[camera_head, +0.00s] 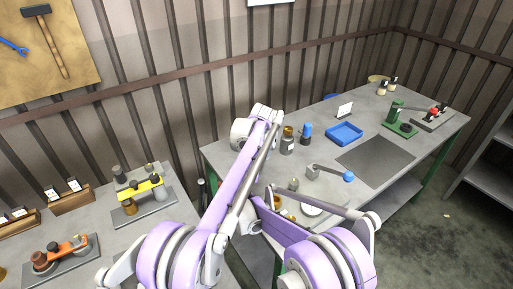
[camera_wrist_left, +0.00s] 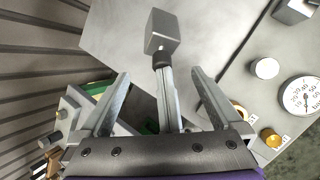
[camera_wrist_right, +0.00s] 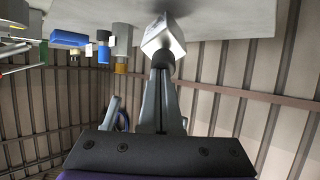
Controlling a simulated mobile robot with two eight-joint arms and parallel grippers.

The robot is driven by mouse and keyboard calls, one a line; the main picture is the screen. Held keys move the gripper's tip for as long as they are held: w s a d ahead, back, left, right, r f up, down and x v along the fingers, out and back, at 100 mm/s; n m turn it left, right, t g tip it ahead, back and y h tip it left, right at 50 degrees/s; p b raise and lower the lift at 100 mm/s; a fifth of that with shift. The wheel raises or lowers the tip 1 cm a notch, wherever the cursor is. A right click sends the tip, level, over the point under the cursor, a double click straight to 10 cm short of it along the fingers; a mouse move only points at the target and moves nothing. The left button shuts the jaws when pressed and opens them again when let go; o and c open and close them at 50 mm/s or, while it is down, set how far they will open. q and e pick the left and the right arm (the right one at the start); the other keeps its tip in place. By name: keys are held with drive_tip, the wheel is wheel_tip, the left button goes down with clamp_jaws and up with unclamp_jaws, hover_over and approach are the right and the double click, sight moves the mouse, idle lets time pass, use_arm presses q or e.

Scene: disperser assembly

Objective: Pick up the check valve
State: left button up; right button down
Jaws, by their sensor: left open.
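I cannot tell for certain which part is the check valve. A brass fitting (camera_wrist_left: 270,138) on a small labelled base lies on the bench to the right of my left gripper in the left wrist view; a second brass part (camera_wrist_left: 239,112) is closer to the right finger, partly hidden by it. Brass parts (camera_head: 277,203) also show behind my arms in the head view. My left gripper (camera_wrist_left: 160,74) is open, with nothing visibly held. My arms hide part of the bench in the head view.
A round gauge (camera_wrist_left: 302,97) and a pale cylinder (camera_wrist_left: 265,68) stand near the brass parts. The bench also holds a blue tray (camera_head: 344,134), dark bottles (camera_head: 288,141), a blue-tipped lever part (camera_head: 348,177) and a green fixture (camera_head: 397,118). The dark mat (camera_head: 375,161) is clear.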

use_arm(q)
drive_tip(key=x, duration=0.9)
drive_tip(key=shift+w+f, duration=0.2)
drive_tip(key=shift+f, duration=0.05)
clamp_jaws()
idle(1.0)
